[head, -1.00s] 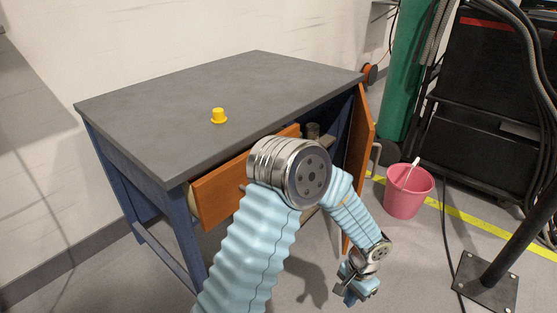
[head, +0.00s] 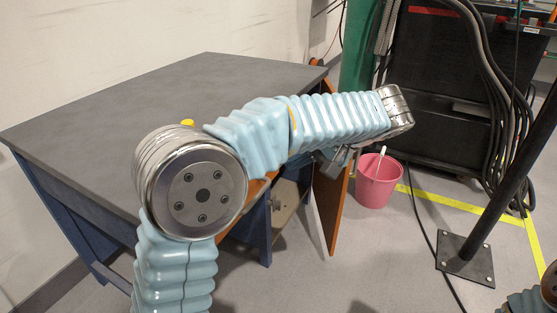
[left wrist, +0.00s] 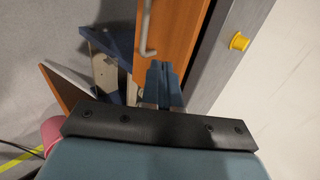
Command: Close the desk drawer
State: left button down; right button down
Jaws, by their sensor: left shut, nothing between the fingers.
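The desk (head: 150,90) has a grey top and blue legs. Its orange-brown drawer front (head: 253,192) is mostly hidden behind my left arm in the head view. In the left wrist view the drawer front (left wrist: 172,40) shows with a grey bar handle (left wrist: 147,28); a dark strip lies between it and the desktop edge. How far the drawer stands out is hard to tell. My left gripper (head: 326,163) is partly hidden under my arm. Its fingers (left wrist: 161,82) are shut and empty, in front of the drawer front's lower end in the wrist view; contact cannot be told. My right gripper is out of view.
An orange-brown cabinet door (head: 330,205) hangs open beside the drawer, also in the wrist view (left wrist: 66,88). A yellow object (head: 187,123) is on the desktop.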

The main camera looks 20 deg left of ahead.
pick_arm(q)
jog(key=x, duration=0.3)
jog(key=a+r+x, duration=0.1)
jog(key=x, duration=0.3)
jog(key=b+x, duration=0.1)
jog(key=x, duration=0.2)
jog(key=shift+w+a+r, duration=0.1)
jog(key=shift+a, duration=0.75)
jog(key=shift+w+a, duration=0.2)
jog(key=shift+a, duration=2.2)
